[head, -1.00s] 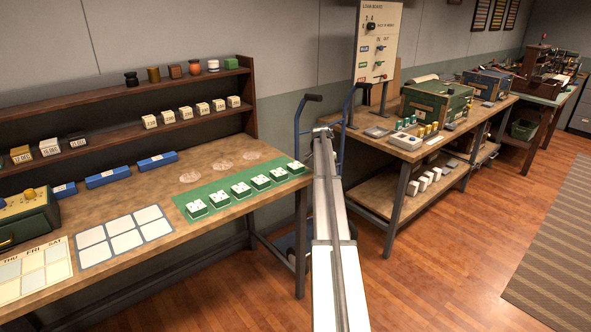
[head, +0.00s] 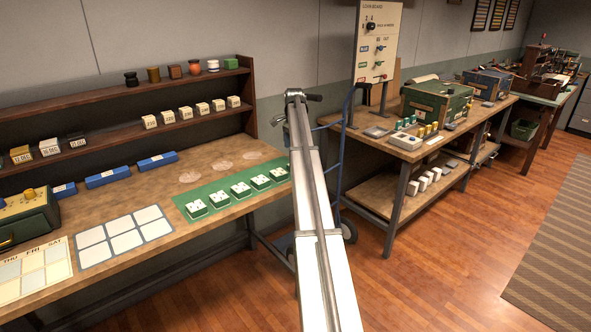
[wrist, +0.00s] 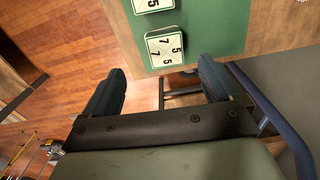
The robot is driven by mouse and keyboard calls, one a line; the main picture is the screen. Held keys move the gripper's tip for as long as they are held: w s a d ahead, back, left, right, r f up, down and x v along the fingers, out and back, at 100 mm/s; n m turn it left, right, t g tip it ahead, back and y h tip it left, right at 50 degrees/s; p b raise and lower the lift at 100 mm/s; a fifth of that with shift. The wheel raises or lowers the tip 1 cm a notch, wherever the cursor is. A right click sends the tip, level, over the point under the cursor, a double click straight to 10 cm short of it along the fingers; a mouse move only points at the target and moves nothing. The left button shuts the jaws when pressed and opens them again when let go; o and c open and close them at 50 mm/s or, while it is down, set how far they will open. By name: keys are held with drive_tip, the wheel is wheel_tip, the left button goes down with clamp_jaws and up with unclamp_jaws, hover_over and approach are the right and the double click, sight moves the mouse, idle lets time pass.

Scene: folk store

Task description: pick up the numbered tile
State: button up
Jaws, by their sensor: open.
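Several numbered tiles, white-topped with green sides, stand in a row on a green mat (head: 214,187) on the left bench; one tile (head: 241,190) is mid-row. My arm hides the mat's right end in the head view. In the wrist view, an end tile (wrist: 165,48) with 5s and 7s lies near the mat's edge, and part of another tile (wrist: 152,5) shows at the top. My gripper (wrist: 162,66) is open and empty, its fingers spread wider than the end tile, which appears just ahead between the fingertips. The gap in height cannot be told.
A shelf (head: 120,138) with blocks and small jars stands behind the bench. A blue hand truck (head: 345,150) is close by the bench's right end. A second bench (head: 405,155) with a board and green box stands to the right.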

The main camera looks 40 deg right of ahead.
wheel_tip(320, 180, down, 3)
drive_tip(key=shift+f, duration=0.15)
drive_tip(key=shift+w+d+f, duration=0.1)
drive_tip(key=shift+d+f, duration=0.1)
drive_tip(key=shift+f, duration=0.7)
drive_tip(key=shift+w+d+f, duration=0.15)
drive_tip(key=shift+d+f, duration=0.05)
drive_tip(key=shift+f, duration=0.7)
drive_tip(key=shift+w+d+f, duration=0.1)
drive_tip(key=shift+d+f, duration=0.1)
drive_tip(key=shift+f, duration=0.7)
drive_tip(key=c, duration=1.2)
